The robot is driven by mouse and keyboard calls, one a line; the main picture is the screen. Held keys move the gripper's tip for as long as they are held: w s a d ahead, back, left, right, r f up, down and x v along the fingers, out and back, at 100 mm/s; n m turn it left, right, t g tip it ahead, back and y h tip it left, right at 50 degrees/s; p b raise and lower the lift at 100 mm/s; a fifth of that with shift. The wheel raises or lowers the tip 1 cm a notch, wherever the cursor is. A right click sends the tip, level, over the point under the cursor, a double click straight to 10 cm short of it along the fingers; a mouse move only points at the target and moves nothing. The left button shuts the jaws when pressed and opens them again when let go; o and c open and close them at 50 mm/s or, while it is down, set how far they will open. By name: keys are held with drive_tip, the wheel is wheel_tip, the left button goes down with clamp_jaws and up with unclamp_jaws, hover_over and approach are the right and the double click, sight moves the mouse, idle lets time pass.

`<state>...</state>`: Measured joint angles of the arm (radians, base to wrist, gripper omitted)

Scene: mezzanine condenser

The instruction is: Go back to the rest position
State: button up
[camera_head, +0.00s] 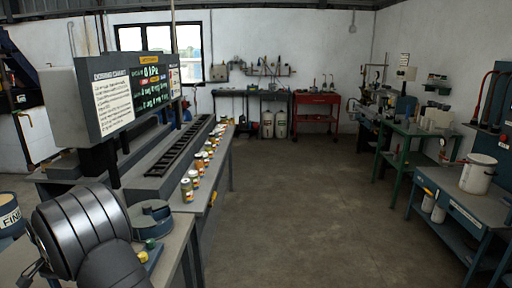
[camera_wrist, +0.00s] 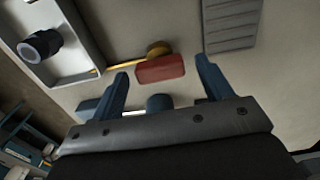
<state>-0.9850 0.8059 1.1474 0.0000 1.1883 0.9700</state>
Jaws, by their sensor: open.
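My gripper (camera_wrist: 163,66) shows in the wrist view with its two blue fingers spread apart. It is open, and nothing is clasped between the fingers. A red block (camera_wrist: 160,70) and a round yellow-brown piece (camera_wrist: 158,49) appear beyond the fingertips, on a light surface. A dark rounded piece (camera_wrist: 160,102) shows between the fingers near the palm; I cannot tell what it is. In the head view, a dark metallic part of my arm fills the lower left, and the fingers cannot be made out there.
In the wrist view, a grey tray (camera_wrist: 92,48) holds a dark round part (camera_wrist: 40,46); a ribbed grey plate (camera_wrist: 231,24) lies right. In the head view, a chart board (camera_head: 133,97) stands over the left bench, with several jars (camera_head: 187,190) along its edge. The middle floor is clear.

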wheel_tip(320, 180, up, 17)
wheel_tip(320, 180, down, 17)
drive_tip(key=shift+f, duration=0.2)
drive_tip(key=shift+m, duration=0.3)
wheel_tip(320, 180, up, 17)
wheel_tip(320, 180, down, 17)
drive_tip(key=n, duration=0.9)
drive_tip(key=shift+o, duration=0.5)
